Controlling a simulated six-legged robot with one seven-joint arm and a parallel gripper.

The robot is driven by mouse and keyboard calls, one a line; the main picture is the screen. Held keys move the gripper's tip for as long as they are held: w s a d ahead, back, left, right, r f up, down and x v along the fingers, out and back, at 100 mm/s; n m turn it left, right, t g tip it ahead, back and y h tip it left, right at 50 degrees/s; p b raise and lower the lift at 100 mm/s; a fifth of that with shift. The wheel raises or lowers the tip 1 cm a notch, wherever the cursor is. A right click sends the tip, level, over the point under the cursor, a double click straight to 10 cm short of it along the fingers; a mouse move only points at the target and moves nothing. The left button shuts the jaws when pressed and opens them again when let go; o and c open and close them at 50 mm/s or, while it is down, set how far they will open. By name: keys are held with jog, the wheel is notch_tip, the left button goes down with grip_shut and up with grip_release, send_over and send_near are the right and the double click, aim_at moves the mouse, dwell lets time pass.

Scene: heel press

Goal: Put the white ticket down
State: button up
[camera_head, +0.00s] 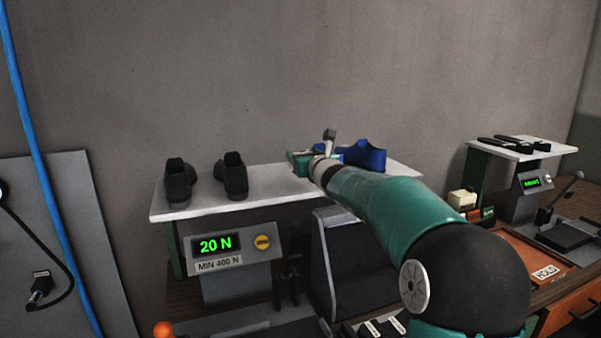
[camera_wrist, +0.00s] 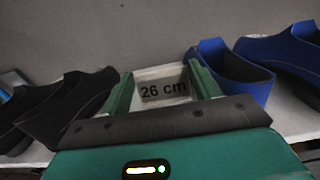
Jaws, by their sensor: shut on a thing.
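The white ticket (camera_wrist: 163,90), marked "26 cm", is between the two green fingers of my gripper (camera_wrist: 160,78) in the wrist view. My gripper is shut on it. In the head view my gripper (camera_head: 300,161) is over the white shelf (camera_head: 272,181), between a pair of black shoes on the left and blue shoes on the right. The ticket cannot be made out in the head view. I cannot tell whether it touches the shelf.
Black shoes (camera_head: 232,176) stand left on the shelf and blue shoes (camera_head: 365,155) stand right, close to my gripper. Below is a press display (camera_head: 216,244) reading 20 N, labelled MIN 400 N. At right are a second white shelf (camera_head: 520,149) and a tray with a HOLD card (camera_head: 545,271).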

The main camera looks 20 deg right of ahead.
jog(key=shift+w+a+f, duration=0.15)
jog(key=shift+w+f, duration=0.5)
jog(key=shift+f, duration=0.1)
jog(key=f, duration=0.1)
jog(key=w+f, duration=0.1)
jog(key=f, duration=0.1)
jog(key=shift+f, duration=0.2)
jog(key=shift+s+f, duration=0.1)
jog(key=shift+f, duration=0.15)
jog(key=shift+s+a+f, duration=0.1)
jog(key=o, duration=0.9)
jog(key=shift+o, duration=0.2)
